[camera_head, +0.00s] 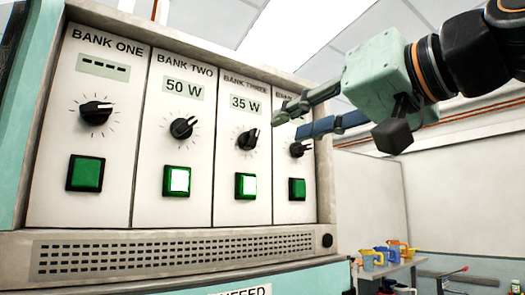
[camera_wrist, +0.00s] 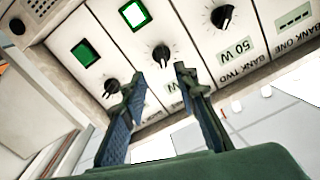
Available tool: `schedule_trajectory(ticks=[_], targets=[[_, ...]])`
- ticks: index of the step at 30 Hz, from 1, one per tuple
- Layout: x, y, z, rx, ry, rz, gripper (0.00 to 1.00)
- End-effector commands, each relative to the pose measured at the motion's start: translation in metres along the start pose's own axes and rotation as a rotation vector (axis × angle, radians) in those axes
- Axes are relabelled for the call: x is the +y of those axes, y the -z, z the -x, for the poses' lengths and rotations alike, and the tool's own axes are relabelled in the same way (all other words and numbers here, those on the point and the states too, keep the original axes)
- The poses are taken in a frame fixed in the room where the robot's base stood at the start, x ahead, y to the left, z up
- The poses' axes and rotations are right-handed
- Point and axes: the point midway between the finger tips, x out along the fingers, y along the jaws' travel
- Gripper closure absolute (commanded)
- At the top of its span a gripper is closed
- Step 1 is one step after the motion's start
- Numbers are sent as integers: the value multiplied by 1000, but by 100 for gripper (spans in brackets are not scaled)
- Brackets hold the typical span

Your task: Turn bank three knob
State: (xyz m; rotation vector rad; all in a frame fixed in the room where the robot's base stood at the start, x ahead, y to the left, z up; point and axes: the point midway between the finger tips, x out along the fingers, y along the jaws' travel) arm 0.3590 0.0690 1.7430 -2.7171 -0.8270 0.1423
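The bank three knob (camera_head: 248,139) is a black dial below a display reading 35 W (camera_head: 245,104) and above a lit green button (camera_head: 245,186). In the wrist view, which is turned over, this knob (camera_wrist: 161,54) shows just beyond the gap between my fingertips. My gripper (camera_head: 289,122) is open and empty, up and right of the knob in the head view. Its fingers (camera_wrist: 158,78) are apart and point at the panel. They partly cover the bank four label and display in the head view. I see no contact with the knob.
The bank four knob (camera_head: 298,149) is close below my fingers. The bank two knob (camera_head: 182,128) and bank one knob (camera_head: 96,112) are to the left. Bank two reads 50 W; bank one shows dashes. A table with colored jugs (camera_head: 380,257) stands at lower right.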

Motion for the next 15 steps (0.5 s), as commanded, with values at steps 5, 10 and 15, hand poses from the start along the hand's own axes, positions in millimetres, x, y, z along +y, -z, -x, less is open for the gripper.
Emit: schedule_trajectory(ticks=[5, 10, 15], targets=[[-2, 5, -13, 6, 7, -1, 72], [-2, 5, -44, 3, 5, -1, 72], [-2, 5, -76, 3, 5, 0, 72]])
